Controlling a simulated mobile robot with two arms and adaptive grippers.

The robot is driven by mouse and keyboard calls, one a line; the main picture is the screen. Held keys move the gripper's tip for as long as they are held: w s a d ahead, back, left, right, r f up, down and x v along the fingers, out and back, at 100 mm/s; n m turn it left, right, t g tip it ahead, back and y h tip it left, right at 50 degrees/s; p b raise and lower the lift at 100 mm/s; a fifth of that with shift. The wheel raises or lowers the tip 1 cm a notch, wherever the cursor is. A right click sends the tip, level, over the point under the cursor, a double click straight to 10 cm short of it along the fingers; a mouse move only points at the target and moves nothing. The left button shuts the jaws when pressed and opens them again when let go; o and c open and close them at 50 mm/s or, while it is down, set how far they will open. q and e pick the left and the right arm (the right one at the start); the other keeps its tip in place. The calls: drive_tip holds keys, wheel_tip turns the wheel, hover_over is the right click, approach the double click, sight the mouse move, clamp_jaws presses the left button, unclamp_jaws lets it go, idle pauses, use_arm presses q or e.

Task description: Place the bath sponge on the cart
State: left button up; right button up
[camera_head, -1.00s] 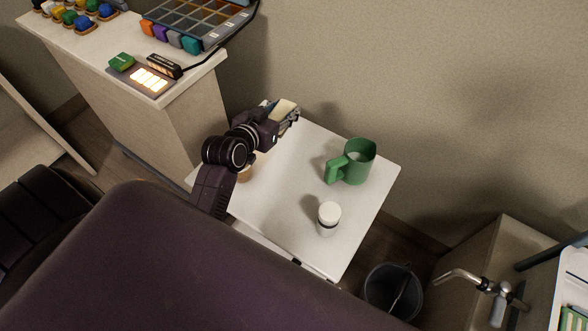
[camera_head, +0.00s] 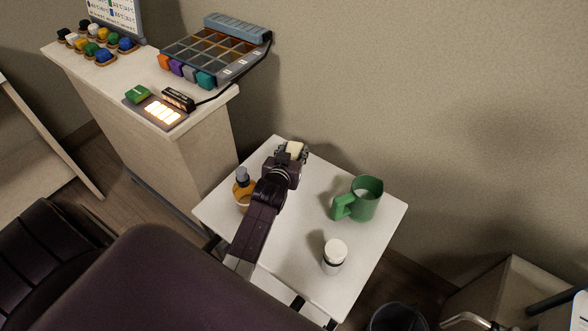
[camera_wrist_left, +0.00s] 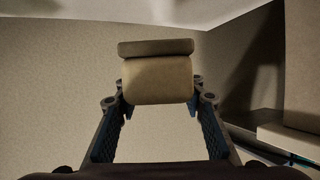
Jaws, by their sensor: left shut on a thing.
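The bath sponge (camera_head: 296,148) is a small cream block at the tip of my left gripper (camera_head: 291,156), above the far corner of the white cart (camera_head: 300,222). In the left wrist view the sponge (camera_wrist_left: 157,80) sits between the two fingers of the left gripper (camera_wrist_left: 157,108), which is shut on it. I cannot tell whether the sponge touches the cart top. My right gripper is in neither view.
A green mug (camera_head: 362,198) and a white-capped jar (camera_head: 335,256) stand on the cart's right half. An amber bottle (camera_head: 242,190) stands at its left edge, beside my arm. A counter (camera_head: 185,135) with a wax warmer tray (camera_head: 215,50) is behind left.

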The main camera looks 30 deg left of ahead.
use_arm(q)
wheel_tip(320, 180, down, 8)
drive_tip(key=shift+r+b, duration=0.1)
drive_tip(key=shift+b, duration=0.4)
drive_tip(key=o, duration=0.9)
drive_tip(key=shift+o, duration=0.2)
drive_tip(key=shift+r, duration=0.15)
